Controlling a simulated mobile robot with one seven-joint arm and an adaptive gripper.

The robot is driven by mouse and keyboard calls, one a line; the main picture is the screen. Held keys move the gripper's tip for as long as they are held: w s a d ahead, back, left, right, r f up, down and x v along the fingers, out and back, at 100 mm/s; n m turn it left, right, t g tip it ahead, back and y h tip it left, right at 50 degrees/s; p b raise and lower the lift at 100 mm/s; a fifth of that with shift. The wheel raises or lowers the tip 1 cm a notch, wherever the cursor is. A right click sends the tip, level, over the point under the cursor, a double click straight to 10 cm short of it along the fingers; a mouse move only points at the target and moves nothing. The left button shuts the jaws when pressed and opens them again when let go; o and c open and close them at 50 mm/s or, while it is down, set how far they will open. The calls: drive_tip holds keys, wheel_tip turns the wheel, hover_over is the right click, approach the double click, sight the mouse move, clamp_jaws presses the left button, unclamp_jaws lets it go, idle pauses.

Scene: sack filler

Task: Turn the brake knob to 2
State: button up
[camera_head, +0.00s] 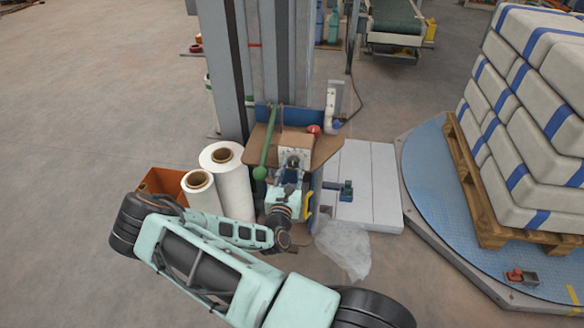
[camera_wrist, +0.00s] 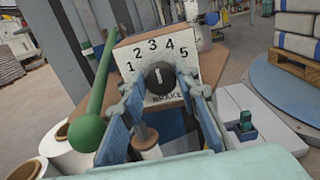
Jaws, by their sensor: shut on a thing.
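The brake knob (camera_wrist: 160,77) is black and round with a white pointer line. It sits on a white dial plate (camera_wrist: 127,52) marked 1 to 5, with "BRAKE" below. The pointer stands roughly straight up, near the 3; its exact setting is hard to read. My gripper (camera_wrist: 161,86) has one blue finger on each side of the knob and is shut on it. In the head view my gripper (camera_head: 291,165) reaches over the brown console, and the knob is hidden behind it.
A green-balled lever (camera_wrist: 88,130) stands close left of my fingers. White film rolls (camera_head: 232,180) stand left of the console. A red button (camera_head: 313,129) is at its back right. A pallet of sacks (camera_head: 535,130) rests on a blue turntable at right.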

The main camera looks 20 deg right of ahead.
drive_tip(key=shift+r+p, duration=0.1)
drive_tip(key=shift+p, duration=0.2)
drive_tip(key=shift+n+p, duration=0.8)
drive_tip(key=shift+n, duration=0.3)
drive_tip(key=shift+n+p, duration=0.95)
drive_tip(key=shift+n, duration=0.85)
drive_tip(key=o, duration=1.1)
drive_tip(key=shift+o, duration=0.2)
drive_tip(key=shift+a, duration=0.1)
drive_tip(key=v, duration=1.2)
drive_tip(key=shift+w, duration=0.1)
